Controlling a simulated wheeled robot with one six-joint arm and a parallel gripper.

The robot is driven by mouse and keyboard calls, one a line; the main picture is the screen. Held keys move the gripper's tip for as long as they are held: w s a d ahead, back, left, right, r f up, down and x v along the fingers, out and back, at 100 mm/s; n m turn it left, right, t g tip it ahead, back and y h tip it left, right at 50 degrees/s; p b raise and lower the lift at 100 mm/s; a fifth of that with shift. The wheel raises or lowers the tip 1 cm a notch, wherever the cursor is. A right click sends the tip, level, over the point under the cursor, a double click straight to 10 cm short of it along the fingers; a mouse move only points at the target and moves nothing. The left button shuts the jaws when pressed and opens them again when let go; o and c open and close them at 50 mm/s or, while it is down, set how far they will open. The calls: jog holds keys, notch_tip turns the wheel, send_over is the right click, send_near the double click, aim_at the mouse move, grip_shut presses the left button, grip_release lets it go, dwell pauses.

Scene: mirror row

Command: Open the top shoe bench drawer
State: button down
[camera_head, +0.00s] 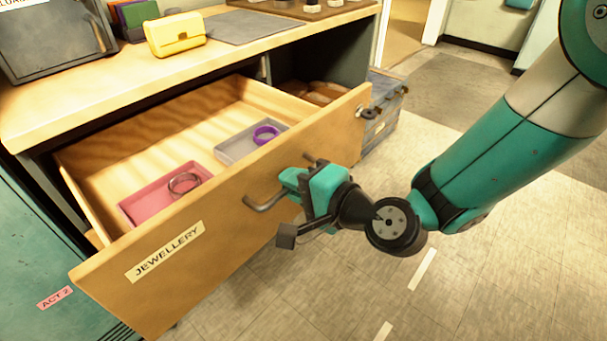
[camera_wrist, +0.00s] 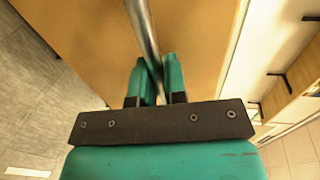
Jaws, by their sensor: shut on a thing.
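A wooden drawer labelled JEWELLERY (camera_head: 150,277) stands well open under a light wooden counter (camera_head: 110,85). I cannot tell from the frames whether it belongs to a shoe bench. Its metal bar handle (camera_head: 263,204) is on the front panel. My gripper (camera_head: 292,183) is at the drawer front, with its fingers closed around the handle. In the wrist view the handle bar (camera_wrist: 143,32) runs between the two teal fingers (camera_wrist: 156,82). The fingers hide part of the handle. Inside the drawer are a pink tray (camera_head: 140,205) with a bracelet and a grey tray (camera_head: 235,149) with a purple ring.
A yellow case (camera_head: 175,35) and a grey mat (camera_head: 245,27) lie on the counter. A teal cabinet (camera_head: 35,250) with an ACT 2 label stands at left. A dark case (camera_head: 385,105) stands on the floor beyond the drawer. The floor at right is clear.

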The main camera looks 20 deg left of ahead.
jog(key=shift+s+d, duration=0.25)
jog(key=shift+s, duration=0.15)
jog(key=c, duration=1.2)
grip_release()
jog(key=shift+w, duration=0.15)
jog(key=shift+d, duration=0.1)
